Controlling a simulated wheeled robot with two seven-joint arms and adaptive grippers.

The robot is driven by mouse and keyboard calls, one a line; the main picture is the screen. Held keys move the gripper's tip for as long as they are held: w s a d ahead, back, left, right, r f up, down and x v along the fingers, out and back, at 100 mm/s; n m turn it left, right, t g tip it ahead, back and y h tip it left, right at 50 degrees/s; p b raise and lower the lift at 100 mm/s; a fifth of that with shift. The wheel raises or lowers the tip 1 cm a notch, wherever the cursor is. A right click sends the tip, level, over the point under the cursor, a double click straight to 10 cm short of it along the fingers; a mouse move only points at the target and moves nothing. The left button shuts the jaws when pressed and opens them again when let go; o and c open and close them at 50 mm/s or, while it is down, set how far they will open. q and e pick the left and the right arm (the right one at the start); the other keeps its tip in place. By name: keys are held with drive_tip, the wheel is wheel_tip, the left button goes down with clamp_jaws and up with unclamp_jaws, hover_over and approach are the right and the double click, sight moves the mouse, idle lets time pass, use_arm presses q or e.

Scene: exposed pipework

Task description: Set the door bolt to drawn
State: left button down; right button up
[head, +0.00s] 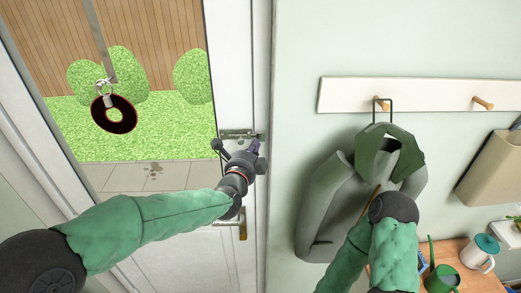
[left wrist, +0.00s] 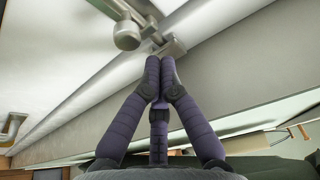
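The door bolt (head: 236,133) is a grey metal bolt on the door's edge stile beside the frame. In the left wrist view its rounded knob (left wrist: 127,36) and a metal block by the frame (left wrist: 171,48) show above the fingertips. Whether the bolt's end sits in that block is too unclear to tell. My left gripper (head: 238,150) is just below the bolt in the head view. In the left wrist view its purple fingers (left wrist: 160,62) are together with nothing visible between them, their tips close to the block; contact is unclear. My right gripper is not visible.
The white door (head: 227,75) has a glass pane and a brass handle (head: 243,229). A black ring (head: 99,103) hangs in the pane area. A grey-green coat (head: 340,185) hangs from a peg rail (head: 430,94). A mug (head: 483,252) and watering can (head: 440,279) stand lower right.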

use_arm(q)
drive_tip(key=shift+s+a+r, duration=0.1)
drive_tip(key=shift+a+r, duration=0.05)
drive_tip(key=shift+a, duration=0.55)
drive_tip(key=shift+a, duration=0.15)
drive_tip(key=a+b, duration=0.2)
drive_tip(key=a, duration=0.2)
